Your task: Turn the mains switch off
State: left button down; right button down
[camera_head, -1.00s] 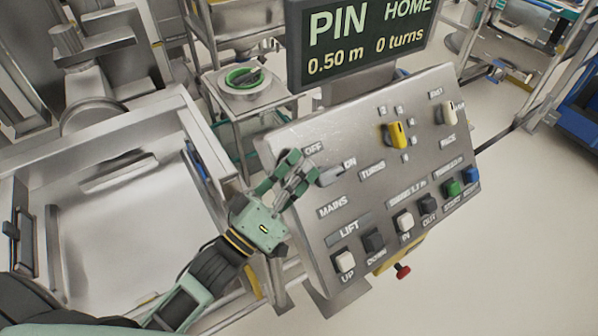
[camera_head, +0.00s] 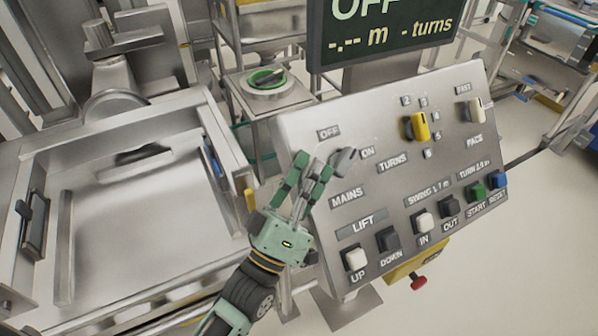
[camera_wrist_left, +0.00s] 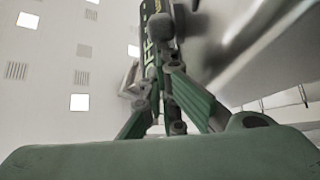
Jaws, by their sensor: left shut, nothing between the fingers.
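The grey mains switch (camera_head: 345,160) sits on the sloped control panel between the OFF label (camera_head: 328,133) and the ON label (camera_head: 367,152), above the MAINS label (camera_head: 346,197). My left gripper (camera_head: 314,166) is shut and empty, with its fingertips close beside the switch's left side. The fingers partly cover the switch, so its exact angle and any contact are unclear. The display (camera_head: 385,36) above the panel reads OFF, with dashes for metres and turns. In the left wrist view my fingers (camera_wrist_left: 165,88) point toward a rounded grey piece (camera_wrist_left: 160,25). My right gripper is not in view.
The panel (camera_head: 300,118) also carries a yellow turns selector (camera_head: 415,127), a pale pace lever (camera_head: 470,110) and several push buttons below. A red knob (camera_head: 418,283) sticks out under it. A large steel tray (camera_head: 130,210) stands to the left.

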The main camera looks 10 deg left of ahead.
pick_arm(q)
jog(key=shift+s+f, duration=0.25)
jog(key=shift+f, duration=0.25)
jog(key=shift+s+d+f+b, duration=0.3)
jog(key=shift+s+d+f, duration=0.05)
jog(key=shift+d+f, duration=0.3)
jog(key=shift+d, duration=0.1)
